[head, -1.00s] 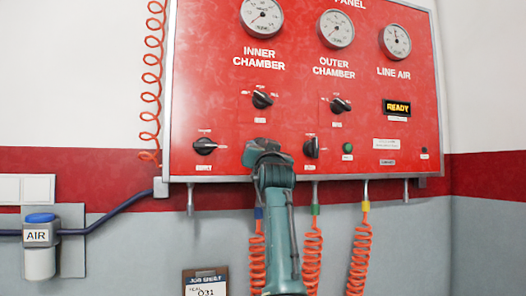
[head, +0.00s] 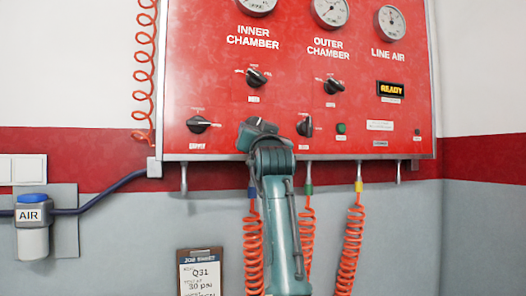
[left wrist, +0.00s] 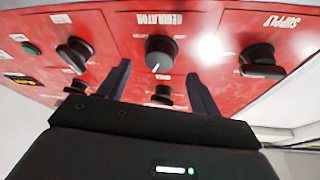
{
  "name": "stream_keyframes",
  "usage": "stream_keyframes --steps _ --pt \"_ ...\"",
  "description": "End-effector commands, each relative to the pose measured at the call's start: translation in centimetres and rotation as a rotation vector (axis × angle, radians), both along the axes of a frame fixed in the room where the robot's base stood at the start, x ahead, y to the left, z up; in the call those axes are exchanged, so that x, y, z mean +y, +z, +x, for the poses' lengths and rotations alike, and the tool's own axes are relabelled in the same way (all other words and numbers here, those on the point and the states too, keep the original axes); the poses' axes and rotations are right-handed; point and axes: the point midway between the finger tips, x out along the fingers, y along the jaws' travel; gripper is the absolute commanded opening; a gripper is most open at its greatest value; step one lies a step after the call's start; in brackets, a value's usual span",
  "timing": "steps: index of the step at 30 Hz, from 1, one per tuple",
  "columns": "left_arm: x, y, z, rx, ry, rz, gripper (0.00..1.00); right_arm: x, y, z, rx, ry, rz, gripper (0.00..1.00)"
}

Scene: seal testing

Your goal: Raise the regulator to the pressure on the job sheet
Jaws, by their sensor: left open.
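The regulator knob (left wrist: 161,50) is a round black knob with a pale pointer line on the red panel (head: 240,85). It shows in the left wrist view under the upside-down word REGULATOR; my arm hides it in the head view. My left gripper (left wrist: 157,70) is open, its fingers on either side of the knob in the picture; I cannot tell whether they touch it. The job sheet (head: 200,272), on a clipboard on the wall, reads Q31 and 30 psi. My right gripper is not in view.
The supply knob (head: 198,124) and the inner (head: 256,78) and outer chamber knobs (head: 333,85) are nearby. The line air gauge (head: 391,22) is too small to read. A display (head: 391,88) says READY. Orange coiled hoses (head: 252,245) hang below.

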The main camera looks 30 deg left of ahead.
Motion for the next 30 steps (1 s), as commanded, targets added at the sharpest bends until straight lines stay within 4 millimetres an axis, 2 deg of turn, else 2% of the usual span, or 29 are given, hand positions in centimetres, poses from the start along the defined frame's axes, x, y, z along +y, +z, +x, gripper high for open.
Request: stream_keyframes --steps 1,6,12,30 --pt "-0.9 -1.1 -0.9 -0.003 -0.004 -0.001 0.64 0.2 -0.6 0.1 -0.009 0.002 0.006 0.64" --pt "-3.1 -2.2 -3.4 -0.002 -0.002 0.000 0.64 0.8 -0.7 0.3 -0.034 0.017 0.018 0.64" --pt "-4.6 -2.9 -5.3 0.000 -0.001 -0.001 0.64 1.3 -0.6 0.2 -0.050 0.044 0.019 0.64" --pt "-5.0 -2.9 -5.8 0.000 0.000 0.000 0.64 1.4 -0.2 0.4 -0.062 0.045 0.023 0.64"
